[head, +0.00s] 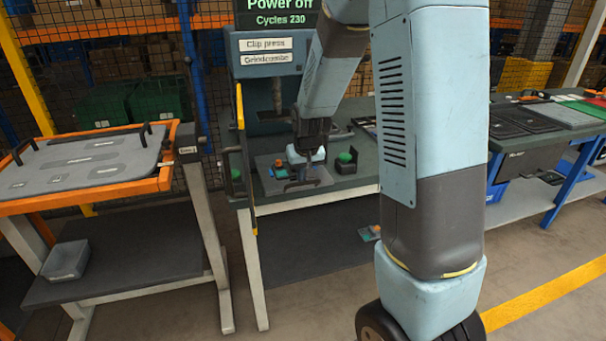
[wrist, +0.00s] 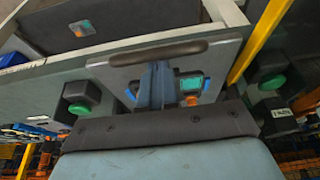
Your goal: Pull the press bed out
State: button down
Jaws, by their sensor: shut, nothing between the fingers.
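The press bed (head: 265,184) is a grey plate on the bench under the clip press (head: 262,85). A dark bar handle (head: 301,186) runs along its front edge; the wrist view shows the bed (wrist: 228,50) and the handle (wrist: 185,47) too. A teal and orange part (head: 280,171) lies on the bed. My gripper (head: 305,178) is over the bed near the handle. In the wrist view its narrow fingers (wrist: 157,70) are shut and empty, with their tips at the handle. I cannot tell whether they touch it.
A black box with a green button (head: 345,158) stands right of the bed. An orange-edged table (head: 90,165) stands left. Another teal and orange part (head: 370,233) lies on the shelf below. Floor shows in front.

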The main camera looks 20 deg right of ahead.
jog(key=shift+r, duration=0.15)
jog(key=s+r, duration=1.6)
jog(key=r, duration=0.2)
jog(key=s+r+t, duration=0.1)
jog(key=s+r, duration=0.2)
jog(key=s, duration=1)
jog(key=shift+d+r+t, duration=0.25)
jog(key=shift+d+t, duration=0.05)
jog(key=shift+d, duration=0.15)
